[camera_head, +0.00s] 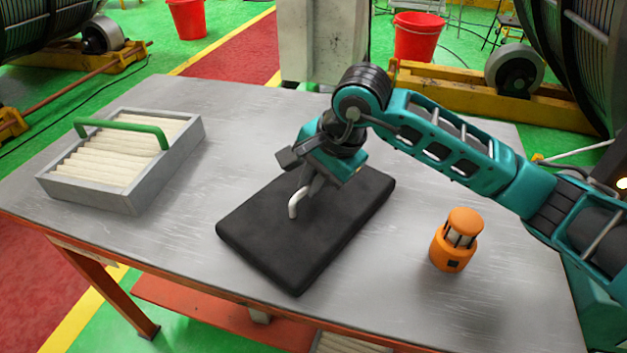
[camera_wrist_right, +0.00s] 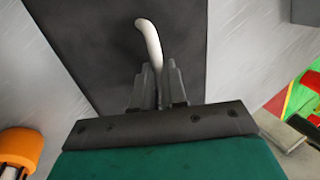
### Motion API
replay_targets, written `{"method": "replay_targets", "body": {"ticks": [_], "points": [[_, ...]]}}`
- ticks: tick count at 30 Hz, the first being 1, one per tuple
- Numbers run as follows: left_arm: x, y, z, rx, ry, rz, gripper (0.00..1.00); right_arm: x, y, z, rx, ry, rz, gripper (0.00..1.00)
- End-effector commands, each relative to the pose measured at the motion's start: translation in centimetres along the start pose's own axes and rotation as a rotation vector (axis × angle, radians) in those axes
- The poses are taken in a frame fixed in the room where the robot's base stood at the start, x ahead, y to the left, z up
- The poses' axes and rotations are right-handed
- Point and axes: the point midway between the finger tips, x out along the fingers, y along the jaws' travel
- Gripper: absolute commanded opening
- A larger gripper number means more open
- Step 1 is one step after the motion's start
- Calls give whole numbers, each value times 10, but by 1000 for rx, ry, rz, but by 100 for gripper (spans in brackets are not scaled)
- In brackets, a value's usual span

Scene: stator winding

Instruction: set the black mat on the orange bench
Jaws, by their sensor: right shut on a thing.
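The black mat (camera_head: 335,232) lies flat over the middle of the orange-framed bench's grey metal top (camera_head: 185,265), near the front edge; I cannot tell if a thin gap is left under it. A white bent handle (camera_head: 293,208) stands up from the mat. My right gripper (camera_head: 306,188) reaches down over the mat, shut on this handle. In the right wrist view, the closed fingers (camera_wrist_right: 158,88) meet the white handle (camera_wrist_right: 150,42), with the mat (camera_wrist_right: 95,40) behind. My left gripper is out of view.
A grey tray (camera_head: 150,190) with a green handle (camera_head: 122,128) and pale rolls stands on the bench's left. An orange lantern-like object (camera_head: 452,250) stands right of the mat. Bare top lies between them and the mat. A grey pillar (camera_head: 322,45) rises behind.

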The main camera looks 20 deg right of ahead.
Motion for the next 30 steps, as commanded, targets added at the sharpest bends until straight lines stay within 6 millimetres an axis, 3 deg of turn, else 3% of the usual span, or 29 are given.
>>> {"method": "replay_targets", "body": {"ticks": [11, 12, 20, 30], "points": [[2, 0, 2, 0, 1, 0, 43, 5, 1, 0, -1, 1, -4, 0], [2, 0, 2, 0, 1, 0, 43, 6, 2, 0, -1, 1, -1, 13], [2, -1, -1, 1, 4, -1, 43, 5, 2, 0, 0, 1, -1, 38], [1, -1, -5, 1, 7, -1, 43, -1, 0, 0, 0, 1, -2, 38]]}}
